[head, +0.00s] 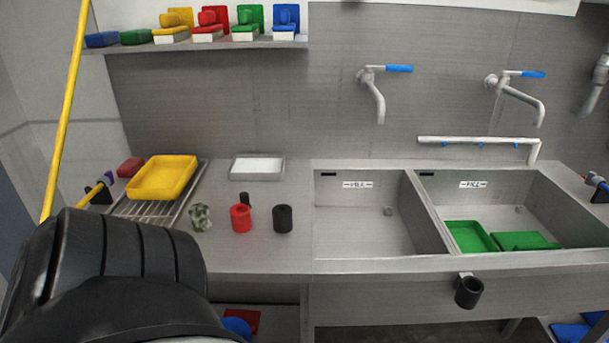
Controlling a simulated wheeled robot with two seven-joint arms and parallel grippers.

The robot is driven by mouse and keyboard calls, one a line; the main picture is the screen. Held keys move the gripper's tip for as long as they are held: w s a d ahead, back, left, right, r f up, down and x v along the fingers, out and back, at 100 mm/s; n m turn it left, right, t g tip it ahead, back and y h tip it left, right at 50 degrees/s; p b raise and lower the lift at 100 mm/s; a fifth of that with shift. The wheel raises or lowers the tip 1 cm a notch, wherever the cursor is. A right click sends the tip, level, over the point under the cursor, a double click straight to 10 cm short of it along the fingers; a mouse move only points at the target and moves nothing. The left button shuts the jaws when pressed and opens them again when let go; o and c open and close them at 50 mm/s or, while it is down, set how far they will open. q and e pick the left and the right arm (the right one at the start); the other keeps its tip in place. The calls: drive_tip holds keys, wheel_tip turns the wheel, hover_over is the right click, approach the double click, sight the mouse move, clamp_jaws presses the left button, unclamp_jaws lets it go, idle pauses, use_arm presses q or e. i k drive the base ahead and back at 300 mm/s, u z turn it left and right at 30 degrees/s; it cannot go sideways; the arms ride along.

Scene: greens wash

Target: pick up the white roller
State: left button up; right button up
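I cannot make out a white roller in the head view. On the counter left of the sinks stand short cylinders: a red one (241,218), a black one (282,218) and a speckled green-and-white one (200,217). A large black ribbed shape (125,265), which looks like part of my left arm, covers the lower left and hides the counter behind it. Neither gripper's fingers show.
A yellow tray (162,178) sits on a wire rack (135,209). A shallow tray with a white inside (257,168) lies at the back. The left sink (362,220) looks empty; the right sink (540,205) holds green trays (470,236). A black cup (468,292) hangs in front.

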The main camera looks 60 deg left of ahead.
sight(199, 214)
drive_tip(key=z, duration=0.95)
drive_tip(key=k, duration=1.25)
drive_tip(key=u, duration=0.9)
